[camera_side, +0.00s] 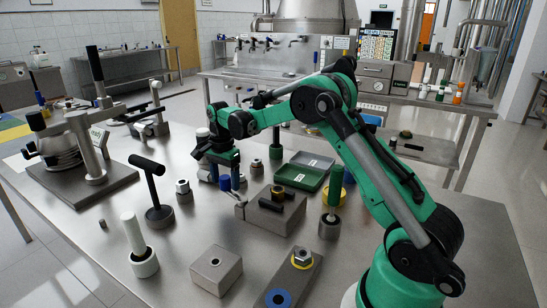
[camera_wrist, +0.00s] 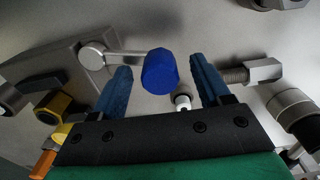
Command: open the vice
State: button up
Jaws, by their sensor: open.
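In the side view, the vice (camera_side: 268,219) is a grey metal block with black jaw parts near the middle of the bench, with a yellow nut (camera_side: 277,191) at its top. In the wrist view, a silver crank arm (camera_wrist: 122,57) runs from the vice's grey body (camera_wrist: 62,62) to a blue knob (camera_wrist: 160,70). My gripper (camera_wrist: 163,76) is open, and the knob appears between its two blue fingers, with gaps on both sides. In the side view, my gripper (camera_side: 222,178) points down just left of the vice and partly hides the crank.
A threaded bolt (camera_wrist: 262,71) lies close to the right finger. Green trays (camera_side: 303,170) are behind the vice. A black T-handled tool (camera_side: 152,182) and a white-handled tool (camera_side: 137,240) stand left of it. A grey block (camera_side: 216,268) sits in front.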

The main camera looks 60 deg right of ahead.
aim_at(224, 178)
jog(key=shift+r, duration=2.75)
jog(key=shift+s+a+r, duration=0.1)
jog(key=shift+a+r, duration=0.1)
jog(key=shift+a, duration=0.05)
jog(key=s+a+r+n+t, duration=0.2)
jog(key=s+a+n+t, duration=0.5)
jog(key=s+a+n, duration=0.7)
jog(key=s+n, duration=0.1)
jog(key=n, duration=0.3)
jog(key=shift+s+r, duration=0.2)
jog(key=shift+r, duration=0.2)
